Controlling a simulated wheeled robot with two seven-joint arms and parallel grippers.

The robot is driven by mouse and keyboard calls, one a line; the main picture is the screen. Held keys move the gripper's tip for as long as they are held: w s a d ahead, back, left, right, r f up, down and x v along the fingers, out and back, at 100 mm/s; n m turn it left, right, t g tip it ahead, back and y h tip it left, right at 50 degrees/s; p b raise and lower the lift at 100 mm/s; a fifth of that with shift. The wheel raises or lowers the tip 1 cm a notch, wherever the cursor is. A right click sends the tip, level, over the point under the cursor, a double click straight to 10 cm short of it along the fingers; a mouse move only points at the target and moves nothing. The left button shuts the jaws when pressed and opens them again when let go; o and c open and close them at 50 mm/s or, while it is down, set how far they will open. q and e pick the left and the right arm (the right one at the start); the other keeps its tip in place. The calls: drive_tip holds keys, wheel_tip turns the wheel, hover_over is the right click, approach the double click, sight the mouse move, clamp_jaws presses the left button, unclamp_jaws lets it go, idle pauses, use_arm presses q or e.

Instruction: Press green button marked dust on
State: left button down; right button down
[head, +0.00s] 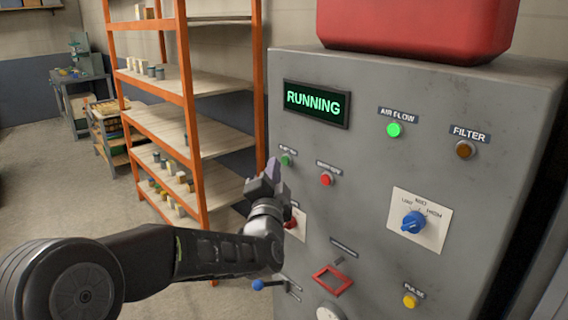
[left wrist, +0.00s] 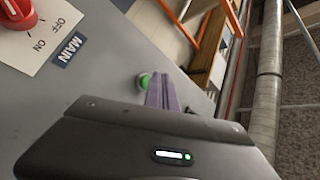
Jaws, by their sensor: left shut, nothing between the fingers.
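The green button (head: 286,160) is on the upper left of the grey machine panel (head: 350,150), under a small label too blurred to read fully. My left gripper (head: 272,170) is shut and empty, its fingertips just left of the button. In the left wrist view the green button (left wrist: 144,81) shows right beside the purple fingertips (left wrist: 163,92); I cannot tell whether they touch it. The display (head: 316,103) reads RUNNING in green. My right gripper is not in view.
A red button (head: 326,179) sits just right of the green one. A blue dial (head: 413,222), a lit green AIR FLOW lamp (head: 394,130) and a yellow PULSE button (head: 410,300) are farther off. A red MAIN switch (left wrist: 18,12) is below. An orange shelf (head: 190,110) stands left.

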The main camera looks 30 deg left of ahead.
use_arm(q)
drive_tip(key=shift+s, duration=0.15)
drive_tip(key=s, duration=0.1)
drive_tip(key=s+a+b, duration=0.1)
drive_tip(key=s, duration=0.2)
drive_tip(key=shift+s+a, duration=0.25)
drive_tip(key=shift+s, duration=0.15)
idle(1.0)
